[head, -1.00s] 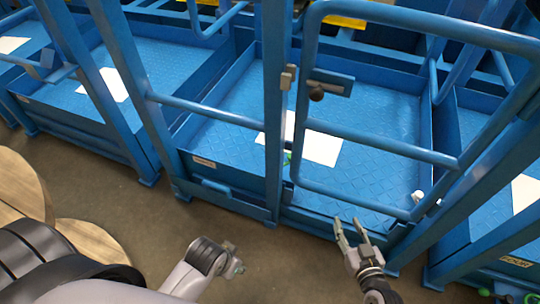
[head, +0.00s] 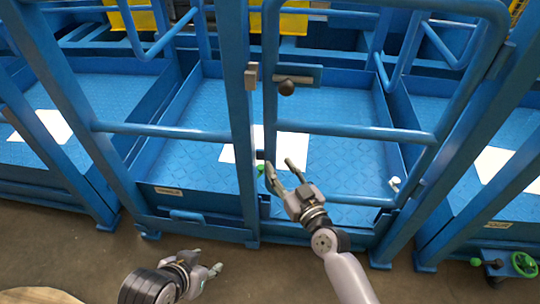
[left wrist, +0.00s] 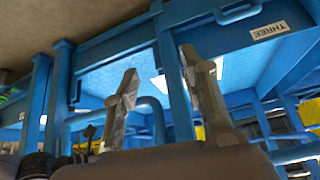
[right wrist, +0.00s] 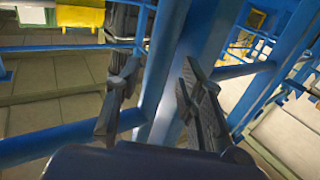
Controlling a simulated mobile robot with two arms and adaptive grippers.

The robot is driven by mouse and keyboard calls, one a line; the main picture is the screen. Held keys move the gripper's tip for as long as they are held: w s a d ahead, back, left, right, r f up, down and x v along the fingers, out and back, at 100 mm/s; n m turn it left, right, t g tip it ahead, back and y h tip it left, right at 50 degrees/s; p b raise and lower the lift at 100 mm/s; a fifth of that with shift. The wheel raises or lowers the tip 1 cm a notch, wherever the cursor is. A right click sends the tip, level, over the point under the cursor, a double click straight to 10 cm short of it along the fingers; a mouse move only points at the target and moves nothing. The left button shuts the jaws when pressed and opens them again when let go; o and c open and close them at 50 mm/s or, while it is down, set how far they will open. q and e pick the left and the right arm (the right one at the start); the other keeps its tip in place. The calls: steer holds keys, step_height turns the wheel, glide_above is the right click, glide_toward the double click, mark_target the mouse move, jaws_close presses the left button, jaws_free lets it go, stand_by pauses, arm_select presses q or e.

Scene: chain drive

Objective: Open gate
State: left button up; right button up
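The gate (head: 378,132) is a blue tubular frame in the middle of the head view and looks closed against the blue post (head: 243,130) on its left. A latch bar with a dark round knob (head: 287,87) sits on the gate's upper left, facing a grey block (head: 251,76) on the post. My right gripper (head: 283,170) is open and empty, below the knob near the gate's left upright; its fingers also show apart in the right wrist view (right wrist: 158,66). My left gripper (head: 207,264) is low in front of the bay, empty; the left wrist view shows its fingers apart (left wrist: 160,63).
Behind the gate is a blue checkered floor tray with a white sheet (head: 240,152). Similar bays stand on both sides. Bare floor lies in front.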

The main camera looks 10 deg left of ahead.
mark_target(273, 158)
steer(key=b+x, duration=0.1)
steer(key=x, duration=0.4)
steer(key=shift+w+a+f, duration=0.1)
steer(key=shift+w+a, duration=0.1)
steer(key=shift+w, duration=0.05)
arm_select(q)
steer(key=w+d+r+t, duration=0.2)
steer(key=w+r+t, duration=0.1)
steer(key=w, duration=0.2)
steer(key=shift+w+r+t+h, duration=0.3)
steer(key=shift+w+h, duration=0.05)
steer(key=shift+h, duration=0.05)
arm_select(e)
steer(key=shift+w+a, duration=0.25)
steer(key=shift+w, duration=0.1)
steer(key=shift+c, duration=0.3)
jaws_close()
